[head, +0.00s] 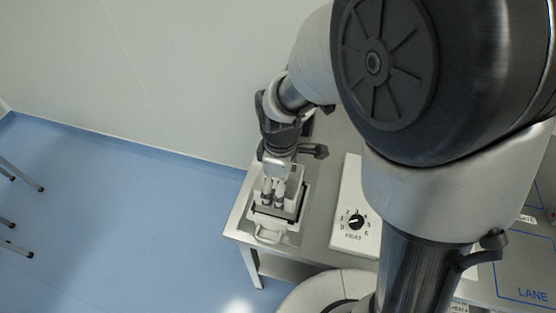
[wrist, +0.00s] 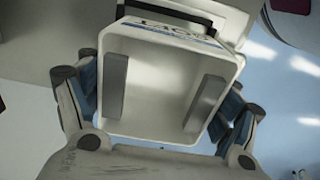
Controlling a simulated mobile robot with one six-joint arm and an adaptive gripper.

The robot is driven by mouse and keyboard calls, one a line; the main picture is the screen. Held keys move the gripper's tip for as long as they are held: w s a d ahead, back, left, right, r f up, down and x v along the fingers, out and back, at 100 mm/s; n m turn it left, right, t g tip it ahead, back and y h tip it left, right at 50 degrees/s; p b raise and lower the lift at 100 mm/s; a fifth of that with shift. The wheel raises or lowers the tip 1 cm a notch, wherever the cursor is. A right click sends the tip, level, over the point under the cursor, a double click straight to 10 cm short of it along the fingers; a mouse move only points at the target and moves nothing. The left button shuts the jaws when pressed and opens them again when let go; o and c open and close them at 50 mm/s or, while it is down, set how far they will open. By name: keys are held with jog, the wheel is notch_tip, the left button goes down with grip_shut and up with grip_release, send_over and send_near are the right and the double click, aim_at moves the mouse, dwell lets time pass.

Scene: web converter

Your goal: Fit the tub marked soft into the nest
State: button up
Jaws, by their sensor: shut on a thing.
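My gripper (head: 274,198) points down over the left end of the steel table. It is shut on a white, open-topped tub (wrist: 160,65), which fills the middle of the wrist view. Two grey bars show against the tub's inside, and my gripper's linkages flank it left and right. Dark lettering on the tub's far rim is partly cut off, and I cannot read "soft" on it. In the head view a white body with a dark edge (head: 272,214) and a pale loop lies under my gripper. I cannot tell whether this is the nest.
A white panel with a black knob marked "HEAT" (head: 355,221) stands just right of my gripper. The steel table (head: 318,222) has bare metal between them. A blue-outlined area marked "LANE" (head: 530,293) lies at far right. Blue floor is open to the left, with metal legs (head: 20,175).

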jog(key=shift+f+b, duration=0.65)
jog(key=shift+f, duration=1.2)
jog(key=shift+f, duration=0.2)
jog(key=o, duration=0.8)
jog(key=shift+r, duration=0.1)
